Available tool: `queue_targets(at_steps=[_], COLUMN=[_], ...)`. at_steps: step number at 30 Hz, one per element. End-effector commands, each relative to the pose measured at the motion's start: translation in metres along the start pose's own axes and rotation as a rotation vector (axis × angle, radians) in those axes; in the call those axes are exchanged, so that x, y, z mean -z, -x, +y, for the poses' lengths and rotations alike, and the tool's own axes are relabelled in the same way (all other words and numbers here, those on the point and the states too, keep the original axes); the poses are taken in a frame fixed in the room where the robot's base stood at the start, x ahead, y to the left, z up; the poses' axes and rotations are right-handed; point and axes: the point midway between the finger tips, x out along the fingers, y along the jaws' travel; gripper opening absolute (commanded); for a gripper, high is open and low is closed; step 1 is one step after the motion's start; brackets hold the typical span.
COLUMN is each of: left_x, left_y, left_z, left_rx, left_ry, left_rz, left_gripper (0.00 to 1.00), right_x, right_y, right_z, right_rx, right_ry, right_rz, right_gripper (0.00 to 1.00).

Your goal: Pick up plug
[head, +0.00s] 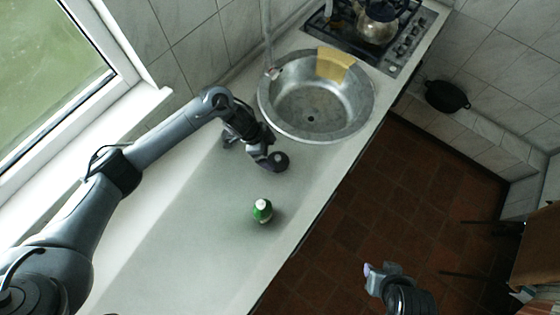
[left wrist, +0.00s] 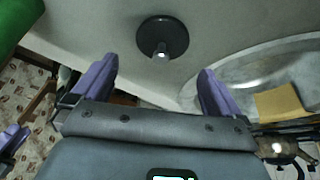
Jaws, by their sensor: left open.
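The plug (head: 281,161) is a dark round disc lying on the pale worktop just below the sink. In the left wrist view the plug (left wrist: 162,36) shows as a black disc with a small knob in its middle, beyond the fingertips and between their lines. My left gripper (head: 262,158) is close beside the plug in the head view. In its wrist view my left gripper (left wrist: 157,66) has its two purple fingers apart with nothing between them. My right gripper (head: 374,271) is over the floor at the lower right, too small to tell its opening.
A green bottle with a white cap (head: 262,212) stands on the worktop (head: 200,260) below the plug. The round metal sink (head: 358,117) holds a yellow cloth (head: 334,65) on its rim. A kettle (head: 377,24) sits on the hob behind. The lower-left worktop is clear.

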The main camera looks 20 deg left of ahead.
Motion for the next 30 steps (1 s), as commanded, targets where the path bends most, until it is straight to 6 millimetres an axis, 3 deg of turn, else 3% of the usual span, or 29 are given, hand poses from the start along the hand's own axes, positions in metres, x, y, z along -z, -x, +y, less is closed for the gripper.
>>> queue_targets(at_steps=[10,19,30], left_x=[0.001,0.002,0.002], left_y=[-0.025,-0.061,-0.068], left_z=[0.0,-0.001,-0.001], left_rx=[0.0,0.0,0.002], left_ry=[0.001,0.0,-0.001], left_rz=[0.0,0.0,0.0], left_gripper=[1.0,1.0,0.98], right_x=[-0.001,-0.002,-0.003], right_y=[-0.002,-0.005,-0.005], right_z=[-0.001,0.001,0.002], right_rx=[0.001,-0.003,-0.007], right_ry=[-0.001,0.004,0.008], right_rz=[0.0,-0.002,-0.003], right_gripper=[0.43,0.43,0.43])
